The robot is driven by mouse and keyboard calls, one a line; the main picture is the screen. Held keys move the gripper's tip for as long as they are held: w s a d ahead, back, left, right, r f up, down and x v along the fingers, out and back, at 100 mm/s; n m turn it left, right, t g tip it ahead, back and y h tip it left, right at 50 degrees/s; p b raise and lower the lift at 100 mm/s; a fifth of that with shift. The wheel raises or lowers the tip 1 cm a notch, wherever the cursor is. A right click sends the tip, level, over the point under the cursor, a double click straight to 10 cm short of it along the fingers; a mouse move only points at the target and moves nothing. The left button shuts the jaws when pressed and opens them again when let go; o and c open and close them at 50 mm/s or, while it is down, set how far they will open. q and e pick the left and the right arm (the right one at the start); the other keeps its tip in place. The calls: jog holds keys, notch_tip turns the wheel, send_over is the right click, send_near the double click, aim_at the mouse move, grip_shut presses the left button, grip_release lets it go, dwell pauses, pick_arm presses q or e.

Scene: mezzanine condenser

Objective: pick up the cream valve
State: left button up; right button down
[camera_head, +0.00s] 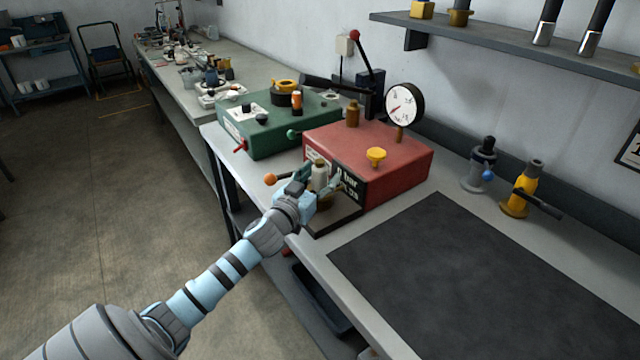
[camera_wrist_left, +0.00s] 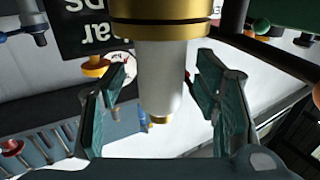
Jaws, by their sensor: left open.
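The cream valve (camera_head: 319,174) stands upright on a dark plate at the front of the red box, with a brass cap on top. In the left wrist view its pale cylinder (camera_wrist_left: 160,75) and a gold collar (camera_wrist_left: 160,28) fill the middle. My left gripper (camera_head: 320,186) is open around the valve, one finger on each side. In the left wrist view a gap shows between the valve and both fingers of the gripper (camera_wrist_left: 161,95). The valve's lower part is partly hidden by the gripper in the head view. My right gripper is not in view.
The red box (camera_head: 400,150) with gauge (camera_head: 404,105) and yellow knob (camera_head: 376,156) stands just behind. A green box (camera_head: 268,128) is to the left. An orange-ended lever (camera_head: 271,179) is close to the gripper. The dark mat (camera_head: 480,270) at right is clear.

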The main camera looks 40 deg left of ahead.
pick_arm(q)
jog(key=shift+w, duration=0.4)
jog(key=shift+s, duration=0.15)
jog(key=c, duration=0.6)
grip_shut()
